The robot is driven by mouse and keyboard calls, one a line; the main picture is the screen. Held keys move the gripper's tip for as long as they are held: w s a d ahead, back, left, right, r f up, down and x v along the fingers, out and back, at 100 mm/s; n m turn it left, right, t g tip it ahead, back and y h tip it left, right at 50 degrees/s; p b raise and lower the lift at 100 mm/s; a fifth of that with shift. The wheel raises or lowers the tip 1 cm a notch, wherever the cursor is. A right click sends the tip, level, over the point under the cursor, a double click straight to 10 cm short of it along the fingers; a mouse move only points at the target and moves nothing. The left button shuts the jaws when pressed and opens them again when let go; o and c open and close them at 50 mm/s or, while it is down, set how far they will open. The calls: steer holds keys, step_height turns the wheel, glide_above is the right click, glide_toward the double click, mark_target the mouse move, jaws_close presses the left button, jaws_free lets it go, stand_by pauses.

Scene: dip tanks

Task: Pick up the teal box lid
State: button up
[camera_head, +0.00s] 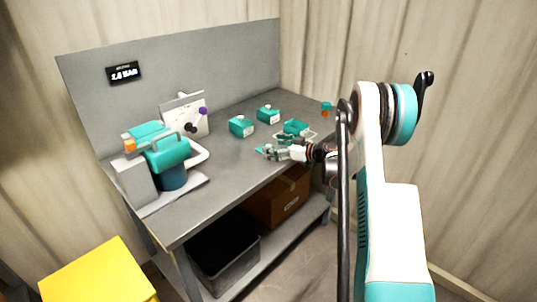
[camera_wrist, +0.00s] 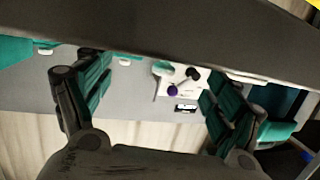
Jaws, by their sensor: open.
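My gripper (camera_head: 272,148) is over the front part of the grey bench, in front of an open-topped teal box (camera_head: 296,127). In the wrist view my gripper (camera_wrist: 157,82) has its two teal-padded fingers spread wide, with nothing between them. A small flat teal patch shows at the fingertips in the head view; I cannot tell whether it is the lid or a finger pad. The lid is not clearly seen in the wrist view.
Two teal containers (camera_head: 241,126) (camera_head: 268,114) with white caps stand behind my gripper. A white panel with knobs (camera_head: 185,115) and a teal machine (camera_head: 165,155) are to the left. A small orange and teal item (camera_head: 326,109) is at the right. The bench middle (camera_head: 222,160) is clear.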

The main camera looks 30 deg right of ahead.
steer(key=x, duration=0.2)
steer(key=shift+w+a+f+b, duration=0.1)
steer(key=shift+w+a+b, duration=0.05)
steer(key=shift+w+b, duration=0.15)
steer(key=c, duration=1)
